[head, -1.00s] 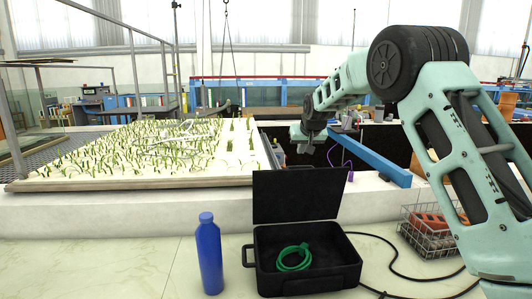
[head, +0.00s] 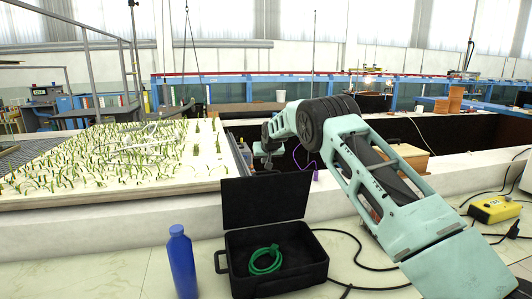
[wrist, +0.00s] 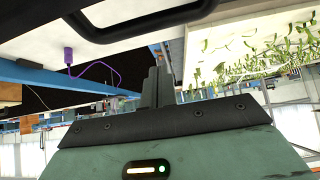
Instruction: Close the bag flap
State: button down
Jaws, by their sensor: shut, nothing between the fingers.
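The bag is a black case (head: 275,268) on the pale front ledge, with its flap (head: 264,202) standing up open at the back. A coiled green hose (head: 264,260) lies inside it. My gripper (head: 267,160) is beyond the upright flap and above its top edge in the head view, apart from it as far as I can tell. In the wrist view my gripper (wrist: 158,86) has its fingers together and empty. A black handle loop (wrist: 118,30), apparently the case's, shows at the top of that view.
A blue bottle (head: 181,262) stands left of the case. A black cable (head: 350,240) runs right of it. A yellow box (head: 494,209) lies at the far right. A planted bed (head: 110,165) is behind on the left, and a dark trough (head: 450,135) behind on the right.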

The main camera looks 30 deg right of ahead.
jog(key=shift+s+a+f+p, duration=0.2)
jog(key=shift+s+f+p, duration=0.1)
jog(key=shift+s, duration=0.3)
jog(key=shift+s+a+f+p, duration=0.15)
jog(key=shift+s+f+p, duration=0.15)
jog(key=shift+s, duration=0.25)
jog(key=shift+s+a+f+p, duration=0.2)
jog(key=shift+s+p, duration=0.1)
jog(key=shift+s, duration=0.3)
jog(key=shift+f, duration=0.1)
